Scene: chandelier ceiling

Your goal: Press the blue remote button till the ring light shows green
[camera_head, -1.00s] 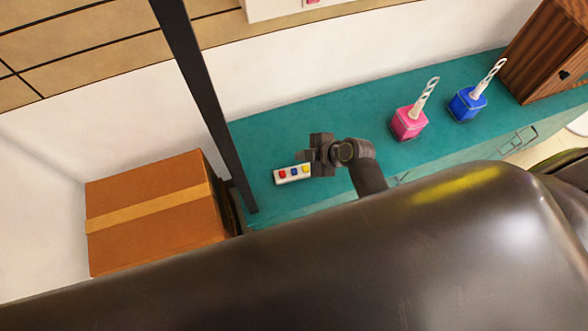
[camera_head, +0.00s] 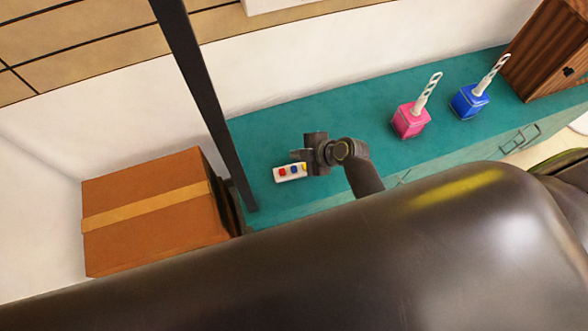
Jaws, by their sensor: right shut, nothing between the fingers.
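The remote (camera_head: 289,178) is a small white block lying on the teal cabinet top, left of the middle in the head view. It has a red button (camera_head: 282,172), a blue button (camera_head: 294,170) and a yellow button that is mostly hidden by my gripper. My right gripper (camera_head: 298,155) is shut and empty. Its fingertips overlap the remote's far edge in the picture, close behind the blue button; I cannot tell whether they touch it. My left gripper is out of view. No ring light can be made out.
A pink holder (camera_head: 410,121) and a blue holder (camera_head: 469,102) with white handles stand right on the teal cabinet (camera_head: 330,108). A wooden box (camera_head: 548,55) stands beyond them. A dark post (camera_head: 199,85) and a taped cardboard box (camera_head: 150,242) are at left.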

